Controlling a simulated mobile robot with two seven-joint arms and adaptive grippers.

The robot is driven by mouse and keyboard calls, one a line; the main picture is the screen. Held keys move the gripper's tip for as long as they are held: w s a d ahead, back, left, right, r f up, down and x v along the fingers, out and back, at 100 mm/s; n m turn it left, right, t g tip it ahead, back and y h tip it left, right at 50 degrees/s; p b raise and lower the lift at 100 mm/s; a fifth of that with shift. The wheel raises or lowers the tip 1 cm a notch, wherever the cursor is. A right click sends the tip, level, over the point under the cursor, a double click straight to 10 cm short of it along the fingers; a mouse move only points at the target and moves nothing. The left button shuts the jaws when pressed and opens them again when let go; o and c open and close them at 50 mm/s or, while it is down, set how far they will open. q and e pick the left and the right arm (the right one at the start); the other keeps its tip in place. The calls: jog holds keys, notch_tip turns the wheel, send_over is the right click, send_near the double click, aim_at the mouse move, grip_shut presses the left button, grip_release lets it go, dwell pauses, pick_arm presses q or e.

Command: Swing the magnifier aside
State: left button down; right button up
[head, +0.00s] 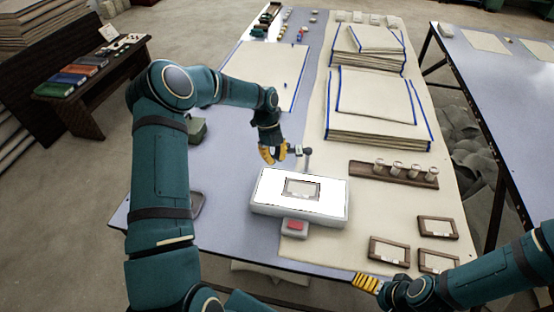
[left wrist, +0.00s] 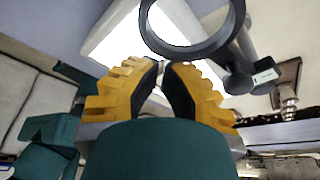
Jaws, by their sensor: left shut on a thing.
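The magnifier (head: 298,150) is a dark ring on a short arm and post, standing at the back edge of a lit white light box (head: 265,190). In the left wrist view its ring (left wrist: 190,50) fills the top middle. My left gripper (head: 272,155) is shut on the magnifier's rim; its yellow fingertips (left wrist: 166,68) meet at the near side of the ring, and the exact contact is partly hidden. A small framed piece (head: 302,189) lies on the lit panel. My right gripper (head: 367,283) is low at the table's front edge, away from the magnifier; its finger gap is unclear.
A wooden rack with several small jars (head: 393,173) stands right of the light box. Brown frames (head: 437,228) lie at the front right. Stacks of blue-edged cloth (head: 375,105) are behind. A red button block (head: 295,227) sits in front of the box.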

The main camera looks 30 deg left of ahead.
pick_arm(q)
jog(key=shift+w+a, duration=0.25)
pick_arm(e)
jog(key=shift+w+a, duration=0.1)
dwell(0.3)
pick_arm(q)
jog(key=shift+d, duration=0.1)
